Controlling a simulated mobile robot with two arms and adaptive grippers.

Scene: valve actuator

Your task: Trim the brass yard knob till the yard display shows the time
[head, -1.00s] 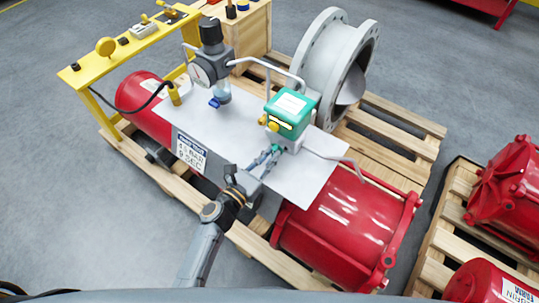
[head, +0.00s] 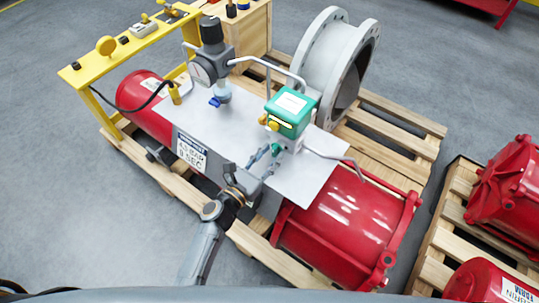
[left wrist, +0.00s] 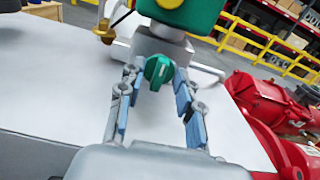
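A yellow stand (head: 130,45) at the upper left of the head view carries a round brass-coloured piece (head: 106,46) and a pale box (head: 143,30); I cannot tell which is the yard knob or display, and no reading is legible. A green-topped unit (head: 290,110) sits on the grey plate, with brass fittings (head: 270,123) on its left side. A green knob (left wrist: 158,71) sits below it. My left gripper (head: 265,160) is open in front of this knob; in the left wrist view its fingers (left wrist: 158,82) stand either side, apparently clear. My right gripper is out of view.
Red cylinders (head: 345,220) lie below. A grey flanged valve (head: 325,60) stands behind. Bare floor lies left.

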